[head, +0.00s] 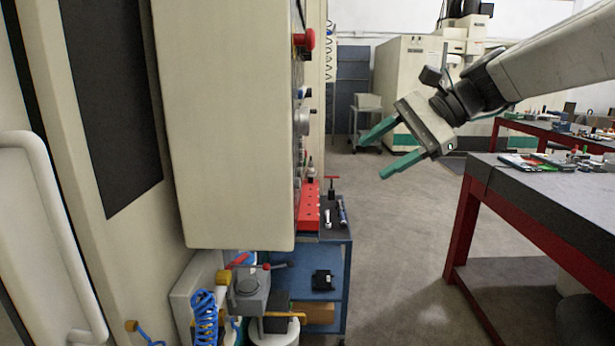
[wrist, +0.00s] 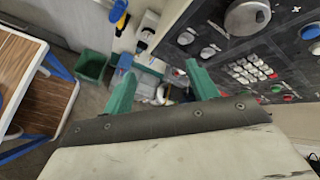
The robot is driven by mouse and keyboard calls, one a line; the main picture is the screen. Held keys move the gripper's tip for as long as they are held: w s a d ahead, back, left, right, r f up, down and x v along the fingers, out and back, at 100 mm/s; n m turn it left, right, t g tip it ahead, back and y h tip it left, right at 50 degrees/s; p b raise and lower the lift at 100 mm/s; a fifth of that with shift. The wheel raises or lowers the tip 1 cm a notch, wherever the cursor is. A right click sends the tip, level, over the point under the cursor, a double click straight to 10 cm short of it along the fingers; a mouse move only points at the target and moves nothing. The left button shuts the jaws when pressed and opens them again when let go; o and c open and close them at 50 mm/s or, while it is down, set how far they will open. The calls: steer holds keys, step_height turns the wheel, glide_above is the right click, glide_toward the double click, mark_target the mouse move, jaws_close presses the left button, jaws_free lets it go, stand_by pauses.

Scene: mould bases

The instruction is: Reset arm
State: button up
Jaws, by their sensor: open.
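My gripper (head: 388,148) is in the upper right part of the head view, at the end of my arm coming in from the right. Its two green fingers are spread apart and point left, with nothing between them. It hangs in free air between the machine on the left and the workbench on the right. In the wrist view the green fingers of my gripper (wrist: 160,88) also stand apart with no object held between them.
A large beige machine (head: 215,120) fills the left. A blue cart (head: 340,265) with tools stands beside it. A red-legged workbench (head: 550,190) with small items is at right. Open floor (head: 405,240) lies between. The wrist view shows a control panel (wrist: 255,50) close at right.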

steer(key=s+d+f+n+h, duration=0.3)
steer(key=s+d+f, duration=0.1)
steer(key=s, duration=0.5)
steer(key=s+d+f+n+h, duration=0.3)
steer(key=s+d+f+h, duration=0.1)
steer(key=s+f, duration=0.3)
steer(key=s+d+f+n+h, duration=0.3)
steer(key=s+d+f+n, duration=0.1)
steer(key=s, duration=0.7)
step_height(320, 180, down, 2)
steer(key=shift+d+f+h, duration=0.1)
steer(key=shift+d+h, duration=0.3)
steer(key=shift+d, duration=0.15)
